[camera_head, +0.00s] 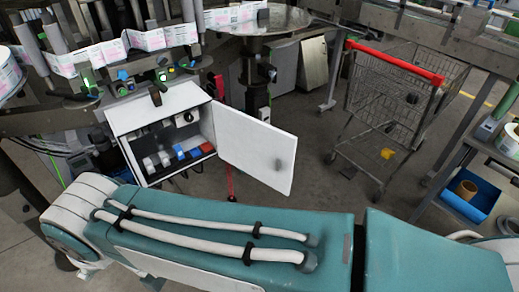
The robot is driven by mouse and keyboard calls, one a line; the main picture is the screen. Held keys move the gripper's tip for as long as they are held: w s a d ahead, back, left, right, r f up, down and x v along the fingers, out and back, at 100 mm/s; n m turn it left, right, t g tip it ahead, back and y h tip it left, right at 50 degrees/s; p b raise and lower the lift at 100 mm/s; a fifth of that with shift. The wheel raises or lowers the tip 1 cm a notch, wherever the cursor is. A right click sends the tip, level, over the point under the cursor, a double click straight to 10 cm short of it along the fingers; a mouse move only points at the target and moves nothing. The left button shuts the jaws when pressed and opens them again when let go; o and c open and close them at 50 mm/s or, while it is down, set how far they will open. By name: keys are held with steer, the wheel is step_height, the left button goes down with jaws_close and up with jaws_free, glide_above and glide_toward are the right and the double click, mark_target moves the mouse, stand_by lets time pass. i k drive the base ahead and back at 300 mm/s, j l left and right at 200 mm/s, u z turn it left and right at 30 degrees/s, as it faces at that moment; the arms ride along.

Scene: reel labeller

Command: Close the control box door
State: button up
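The control box (123,122) is a white open-fronted cabinet under the labelling machine, left of the middle in the head view. Its door (253,147) stands wide open, swung out to the right from the box's right edge. A dark latch or knob shows near the door's free right edge. Inside the box are several white, blue and red components. My teal arm crosses the bottom of the view in front of the box. My gripper is not in view.
A wire shopping cart (385,108) with a red handle stands right of the door, with floor between them. A blue bin (470,200) sits at the far right. The labelling machine with its paper strip (150,40) is above the box. A red post (229,180) stands behind the door.

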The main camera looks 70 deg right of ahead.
mark_target(254, 146)
steer(key=k+l, duration=0.1)
steer(key=l, duration=0.25)
steer(key=k+l+u, duration=0.1)
steer(key=l, duration=0.3)
steer(key=k+l+u, duration=0.1)
steer(key=l, duration=0.25)
steer(key=k+l, duration=0.2)
steer(key=l, duration=0.15)
steer(key=k+l+u, duration=0.1)
steer(key=l, duration=0.2)
steer(key=k+l, duration=0.15)
steer(key=l, duration=0.25)
steer(key=k+l, duration=0.15)
steer(key=l, duration=0.2)
steer(key=k+l, duration=0.2)
steer(key=l, duration=0.2)
steer(key=k+l, duration=0.15)
steer(key=l, duration=0.25)
steer(key=k, duration=0.4)
steer(key=j+z, duration=0.3)
steer(key=j, duration=0.3)
